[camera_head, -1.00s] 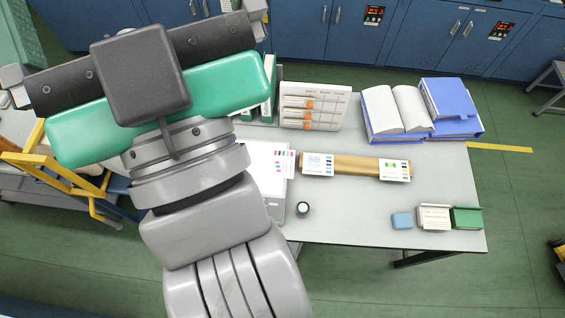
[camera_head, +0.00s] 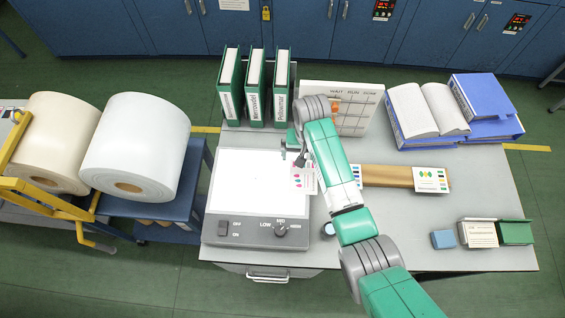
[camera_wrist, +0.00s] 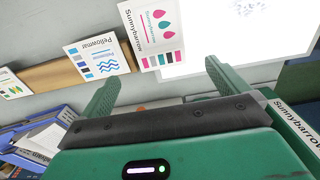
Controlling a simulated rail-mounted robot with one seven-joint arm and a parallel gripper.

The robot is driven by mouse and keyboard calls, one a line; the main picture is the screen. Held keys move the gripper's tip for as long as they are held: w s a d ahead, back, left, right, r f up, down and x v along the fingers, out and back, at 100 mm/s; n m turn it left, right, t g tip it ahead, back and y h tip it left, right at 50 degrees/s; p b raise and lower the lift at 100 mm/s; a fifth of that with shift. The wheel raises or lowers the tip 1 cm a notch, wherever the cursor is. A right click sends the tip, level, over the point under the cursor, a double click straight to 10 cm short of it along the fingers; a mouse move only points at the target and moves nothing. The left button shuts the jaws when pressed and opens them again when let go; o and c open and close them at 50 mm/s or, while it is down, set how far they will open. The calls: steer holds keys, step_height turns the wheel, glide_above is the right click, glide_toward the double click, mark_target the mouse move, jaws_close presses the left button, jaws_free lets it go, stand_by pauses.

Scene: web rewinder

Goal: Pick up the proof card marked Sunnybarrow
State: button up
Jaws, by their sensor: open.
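The Sunnybarrow proof card (camera_wrist: 152,38), white with pink and teal drops and a row of colour swatches, leans at the left end of a brown wooden strip. It also shows beside the lightbox in the head view (camera_head: 303,181). My gripper (camera_wrist: 161,71) is open and empty, its two green fingers spread just short of the card, with no visible contact. In the head view, my arm reaches over the table and the gripper (camera_head: 298,150) is partly hidden behind my wrist. The Pellowmar card (camera_wrist: 97,55), with blue waves, stands next to it.
A third card (camera_head: 431,180) stands farther right on the wooden strip (camera_head: 387,175). A lit lightbox (camera_head: 255,236) lies left of the Sunnybarrow card. Green binders (camera_head: 254,95) and a slotted board (camera_head: 362,112) stand behind. The table's right front holds small boxes (camera_head: 477,234).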

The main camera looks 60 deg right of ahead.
mark_target(303, 171)
step_height(303, 171, down, 2)
steer(key=shift+s+a+f, duration=0.15)
step_height(303, 171, down, 5)
steer(key=shift+f+b, duration=0.2)
steer(key=shift+b, duration=0.2)
steer(key=c, duration=0.9)
